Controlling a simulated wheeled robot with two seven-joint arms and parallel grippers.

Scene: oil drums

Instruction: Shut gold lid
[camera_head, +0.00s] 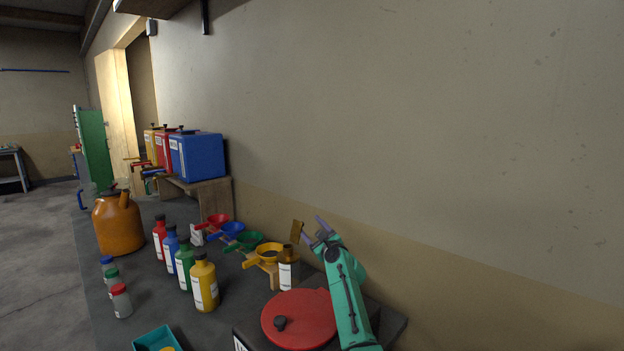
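A gold flap (297,232), which looks like the gold lid, stands raised and tilted above a small gold-brown can (289,272) with a white label. Whether a hinge joins it to the can is too small to tell. My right gripper (313,230) is just to the right of the flap, its two purple fingers spread apart with nothing seen between them. I cannot tell whether a finger touches the flap. My green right arm comes up from the lower right. My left gripper is not in view.
A red round lid (299,320) with a dark knob lies in front of the can. Coloured funnels (264,253) and several bottles (204,284) stand to the left. An orange jug (118,223) and a blue drum (197,157) are farther back. The wall is close behind.

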